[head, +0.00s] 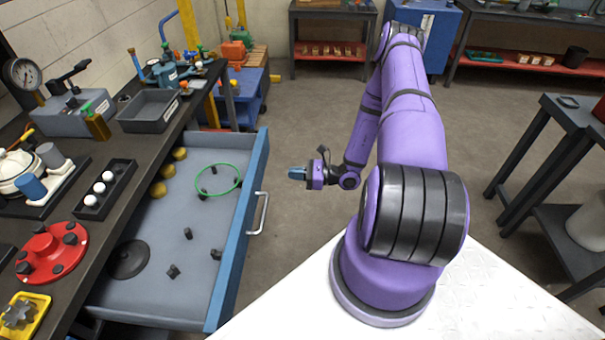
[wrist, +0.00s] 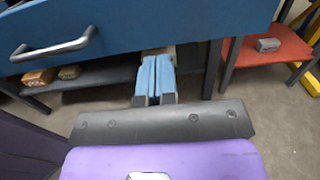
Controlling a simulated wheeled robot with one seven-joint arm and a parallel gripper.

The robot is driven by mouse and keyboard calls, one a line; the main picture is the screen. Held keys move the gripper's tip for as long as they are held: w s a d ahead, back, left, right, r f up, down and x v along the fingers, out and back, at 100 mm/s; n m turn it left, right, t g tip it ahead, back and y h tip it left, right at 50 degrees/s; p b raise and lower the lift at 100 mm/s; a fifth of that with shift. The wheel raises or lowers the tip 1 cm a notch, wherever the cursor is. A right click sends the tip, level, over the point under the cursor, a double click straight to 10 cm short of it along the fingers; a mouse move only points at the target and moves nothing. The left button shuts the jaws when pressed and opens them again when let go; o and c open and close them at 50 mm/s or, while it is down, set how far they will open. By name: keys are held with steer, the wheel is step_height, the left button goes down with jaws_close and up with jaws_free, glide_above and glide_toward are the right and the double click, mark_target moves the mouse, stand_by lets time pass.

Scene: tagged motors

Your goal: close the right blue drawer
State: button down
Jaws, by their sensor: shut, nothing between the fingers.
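The blue drawer (head: 238,230) stands pulled out from the dark workbench on the left of the head view, with a silver handle (head: 260,213) on its front. In the wrist view the drawer's blue front (wrist: 150,28) fills the top, with the handle (wrist: 58,46) at upper left. My gripper (head: 297,173) is shut and empty, to the right of the drawer front and apart from it. In the wrist view its blue fingertips (wrist: 155,75) are together, below and right of the handle. The drawer's full outside is not in view.
In the drawer lie a green ring (head: 219,180), a dark disc (head: 128,259), several yellow-brown round parts and small dark pieces. The bench top (head: 100,170) holds a gauge, trays and a red flange (head: 52,252). A dark table (head: 570,120) stands at right. The floor beyond my gripper is clear.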

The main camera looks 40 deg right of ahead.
mark_target(261, 172)
steer(key=x, duration=0.8)
steer(key=shift+w+a, duration=0.25)
steer(key=x, duration=3)
steer(key=shift+f, duration=0.1)
steer(key=shift+w+a, duration=0.25)
steer(key=shift+r, duration=0.25)
